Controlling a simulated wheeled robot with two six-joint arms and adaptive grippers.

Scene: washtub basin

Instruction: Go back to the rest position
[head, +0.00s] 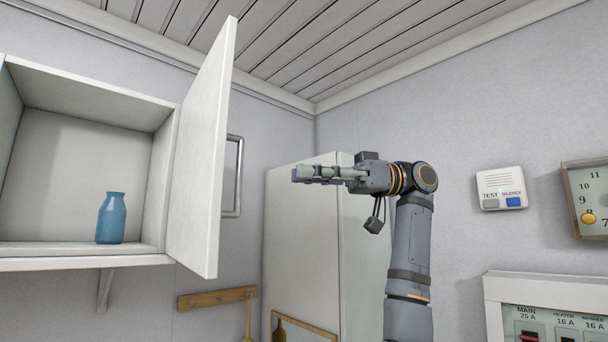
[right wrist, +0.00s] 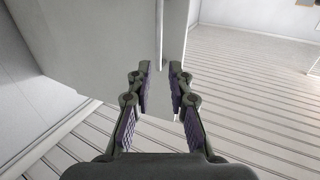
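My right gripper (head: 318,174) is raised in front of the tall white cabinet, its fingers pointing left toward the open cupboard door. In the right wrist view its two fingers (right wrist: 161,85) stand apart with nothing between them. The fingers do not touch the door or its handle in the head view. My left gripper is not in either view.
The open wall cupboard's white door (head: 205,150) has a metal handle (head: 237,176). A blue bottle (head: 111,219) stands upright inside. A tall white cabinet (head: 300,235) stands behind my right arm. A test/silence alarm box (head: 502,188), clock (head: 590,198) and switch panel (head: 550,310) are at right.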

